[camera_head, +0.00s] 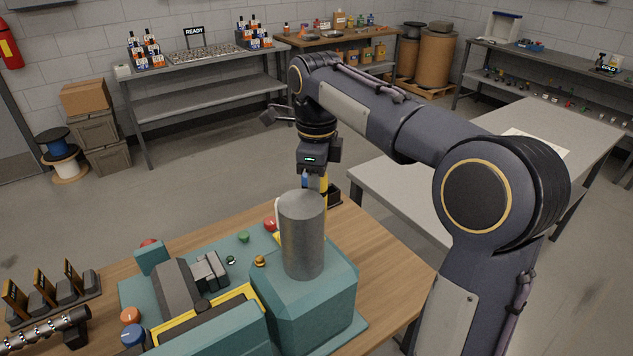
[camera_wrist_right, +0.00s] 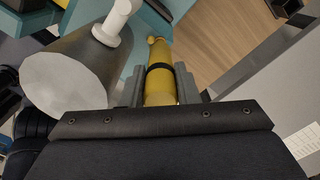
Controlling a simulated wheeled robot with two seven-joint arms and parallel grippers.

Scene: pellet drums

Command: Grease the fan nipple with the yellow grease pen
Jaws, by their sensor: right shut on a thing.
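My right gripper (camera_head: 314,183) is pointing down behind the grey metal cylinder (camera_head: 302,235) on the teal machine (camera_head: 310,305). It is shut on the yellow grease pen (camera_head: 324,187), mostly hidden by the cylinder in the head view. In the right wrist view the pen (camera_wrist_right: 160,82) lies between the two grey fingers (camera_wrist_right: 160,90), with a black band around it and its far end narrowing to a yellow knob. The pen is beside the cylinder (camera_wrist_right: 65,80) and a white elbow pipe (camera_wrist_right: 112,25). I cannot identify the fan nipple for certain. My left gripper is not in view.
A small brass-coloured fitting (camera_head: 260,261), a green knob (camera_head: 243,237) and a red knob (camera_head: 270,223) sit near the cylinder. A black open holder (camera_head: 334,196) stands behind it. Bare wooden tabletop (camera_head: 385,270) shows right of the machine. A grey table (camera_head: 400,190) stands beyond.

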